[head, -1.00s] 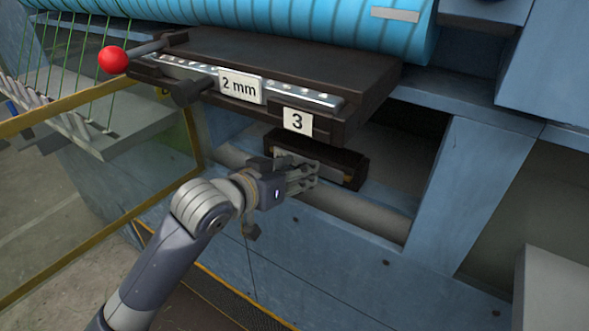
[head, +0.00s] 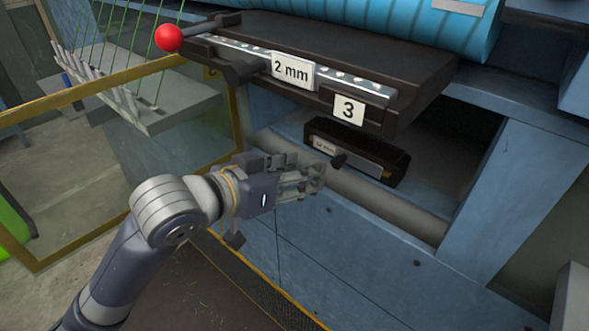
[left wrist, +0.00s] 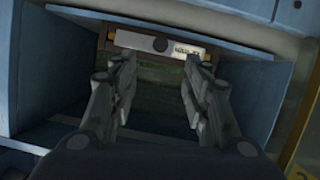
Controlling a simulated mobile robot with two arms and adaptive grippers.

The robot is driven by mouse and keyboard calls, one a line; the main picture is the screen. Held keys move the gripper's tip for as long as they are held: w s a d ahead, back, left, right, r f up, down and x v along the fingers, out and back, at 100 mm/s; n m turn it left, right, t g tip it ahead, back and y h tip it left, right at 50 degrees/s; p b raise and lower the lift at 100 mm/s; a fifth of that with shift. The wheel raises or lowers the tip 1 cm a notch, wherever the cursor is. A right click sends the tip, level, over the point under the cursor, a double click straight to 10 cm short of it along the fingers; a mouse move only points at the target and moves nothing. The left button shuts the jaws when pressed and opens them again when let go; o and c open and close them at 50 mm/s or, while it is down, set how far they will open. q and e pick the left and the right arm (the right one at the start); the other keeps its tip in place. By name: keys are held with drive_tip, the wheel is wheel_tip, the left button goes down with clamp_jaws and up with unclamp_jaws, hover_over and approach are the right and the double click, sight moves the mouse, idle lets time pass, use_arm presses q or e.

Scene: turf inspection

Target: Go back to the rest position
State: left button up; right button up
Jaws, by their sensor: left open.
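My left gripper (head: 308,178) is open and empty in the head view. It is in front of the recess, beside a grey round bar (head: 385,205). A dark block (head: 395,162) with a pale labelled front plate and a dark knob sits in the recess behind it, apart from the fingers. In the left wrist view the two fingers (left wrist: 158,100) stand spread. The block's pale plate (left wrist: 180,48) with its knob shows beyond them. My right gripper is not in view.
Above the recess is a dark machine bed (head: 350,50) with signs "2 mm" (head: 292,70) and "3" (head: 348,109). A red ball-ended lever (head: 169,38) sticks out left. A yellow-framed clear panel (head: 110,185) stands at left. A blue roll (head: 400,22) lies on top.

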use_arm(q)
drive_tip(key=shift+s+a+r, duration=0.15)
drive_tip(key=shift+s+a, duration=0.15)
drive_tip(key=shift+s, duration=0.1)
